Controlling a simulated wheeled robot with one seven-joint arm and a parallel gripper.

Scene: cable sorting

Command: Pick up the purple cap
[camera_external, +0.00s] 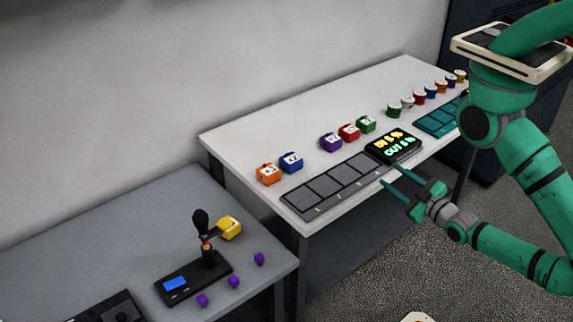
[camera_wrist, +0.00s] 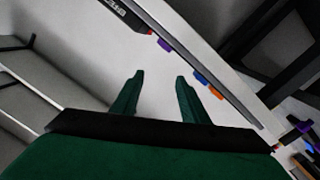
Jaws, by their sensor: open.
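Several purple things show, and I cannot tell for certain which is the cap. A small purple piece (camera_external: 451,83) stands in the row of small coloured pieces at the right end of the white table. A larger purple block (camera_external: 330,142) with a white top stands near the table's middle. Small purple cubes (camera_external: 233,281) lie on the grey table. My gripper (camera_external: 393,176) is open and empty, at the front edge of the white table near the display. In the wrist view, my open fingers (camera_wrist: 160,76) have nothing between them; a purple piece (camera_wrist: 165,44) shows beyond them.
The white table (camera_external: 260,125) also holds a black display (camera_external: 393,146), a dark tray of grey squares (camera_external: 325,190), a teal tray (camera_external: 436,121) and coloured blocks. A black lever device (camera_external: 195,280) with a yellow block (camera_external: 230,228) stands on the grey table (camera_external: 130,235). The white table's back strip is clear.

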